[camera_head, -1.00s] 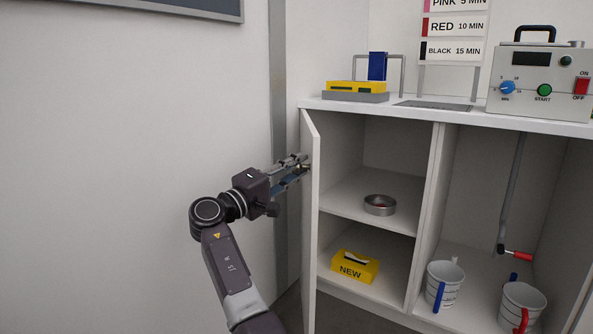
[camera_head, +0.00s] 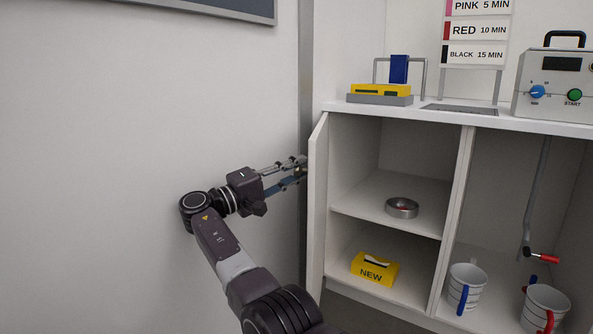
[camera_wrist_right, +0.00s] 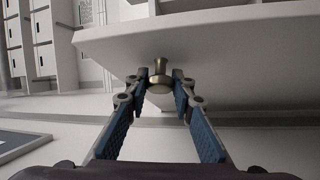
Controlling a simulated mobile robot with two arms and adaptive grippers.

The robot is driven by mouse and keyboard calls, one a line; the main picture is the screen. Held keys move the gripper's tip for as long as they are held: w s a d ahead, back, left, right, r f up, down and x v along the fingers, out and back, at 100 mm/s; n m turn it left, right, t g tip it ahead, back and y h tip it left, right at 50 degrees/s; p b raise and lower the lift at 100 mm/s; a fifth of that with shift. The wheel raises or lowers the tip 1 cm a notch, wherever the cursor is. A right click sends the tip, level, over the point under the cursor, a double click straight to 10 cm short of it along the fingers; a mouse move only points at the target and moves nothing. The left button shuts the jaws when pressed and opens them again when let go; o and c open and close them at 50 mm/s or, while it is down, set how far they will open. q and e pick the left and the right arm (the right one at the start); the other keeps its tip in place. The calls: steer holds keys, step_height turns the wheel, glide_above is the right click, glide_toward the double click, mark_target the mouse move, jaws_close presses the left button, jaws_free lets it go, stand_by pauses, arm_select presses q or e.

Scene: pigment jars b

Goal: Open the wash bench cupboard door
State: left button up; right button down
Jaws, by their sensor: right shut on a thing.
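The cupboard door (camera_head: 317,205) of the wash bench stands wide open at the left end of the bench, seen nearly edge-on in the head view. My right gripper (camera_head: 301,166) is at the left face of the door. In the right wrist view, a brass-coloured knob (camera_wrist_right: 160,80) on the pale door panel (camera_wrist_right: 225,55) sits between the two fingertips, and the gripper is shut on it. The knob is hardly visible in the head view. My left gripper is not in view.
Inside the cupboard are a round metal dish (camera_head: 402,208) on the shelf and a yellow NEW box (camera_head: 375,269) below. Mugs (camera_head: 467,288) stand in the right compartment. A timer box (camera_head: 556,84) stands on the bench top. The wall (camera_head: 110,140) lies left of the door.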

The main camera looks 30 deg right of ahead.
steer(key=shift+w, duration=0.1)
stand_by(0.4)
steer(key=c, duration=1.6)
jaws_free()
